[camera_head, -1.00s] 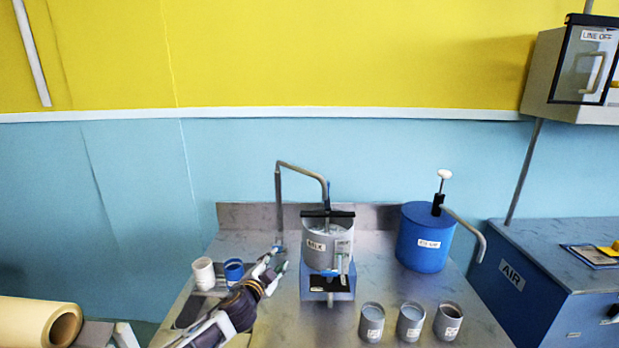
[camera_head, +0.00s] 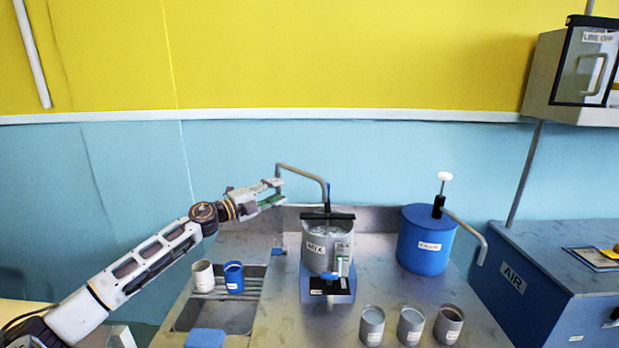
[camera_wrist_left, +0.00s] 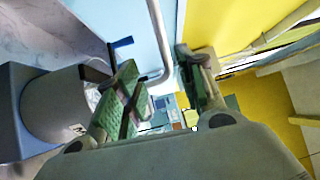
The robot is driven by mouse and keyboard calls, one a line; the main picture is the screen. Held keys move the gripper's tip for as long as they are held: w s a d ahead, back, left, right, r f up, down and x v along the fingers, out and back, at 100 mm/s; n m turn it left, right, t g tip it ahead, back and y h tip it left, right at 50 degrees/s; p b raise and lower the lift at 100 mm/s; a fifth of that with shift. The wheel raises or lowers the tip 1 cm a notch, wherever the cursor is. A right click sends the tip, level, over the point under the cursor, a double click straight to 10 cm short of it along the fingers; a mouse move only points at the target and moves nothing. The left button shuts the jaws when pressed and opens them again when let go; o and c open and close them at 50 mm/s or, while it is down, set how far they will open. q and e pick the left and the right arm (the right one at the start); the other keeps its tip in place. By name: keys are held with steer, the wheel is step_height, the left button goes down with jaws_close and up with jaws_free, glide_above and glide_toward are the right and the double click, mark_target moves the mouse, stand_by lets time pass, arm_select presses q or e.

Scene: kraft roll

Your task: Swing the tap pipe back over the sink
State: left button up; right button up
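The grey tap pipe (camera_head: 302,171) rises at the back of the steel counter, and its spout reaches right, over the grey mixing pot (camera_head: 314,259). The sink (camera_head: 186,318) is the recess in the counter at the left, and the spout is not above it. My left gripper (camera_head: 276,191) is raised at the pipe's upright part, partly covering it. In the left wrist view its green-padded fingers (camera_wrist_left: 166,88) stand apart, with the pipe (camera_wrist_left: 155,40) showing in the gap between them. Whether they touch it is unclear. My right gripper is out of view.
A blue tank (camera_head: 425,245) with a bent spout and several grey cups (camera_head: 411,325) stand right. A blue tap lever (camera_head: 279,251) sits below the gripper.

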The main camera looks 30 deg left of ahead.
mark_target(307, 177)
arm_select(q)
steer(key=shift+r+m+h, duration=0.3)
steer(key=shift+r+m, duration=0.1)
steer(key=shift+r, duration=0.05)
steer(key=shift+w, duration=0.25)
steer(key=shift+f+p+x, duration=0.2)
steer(key=shift+p+x, duration=1.75)
steer(key=shift+x, duration=4.7)
jaws_close()
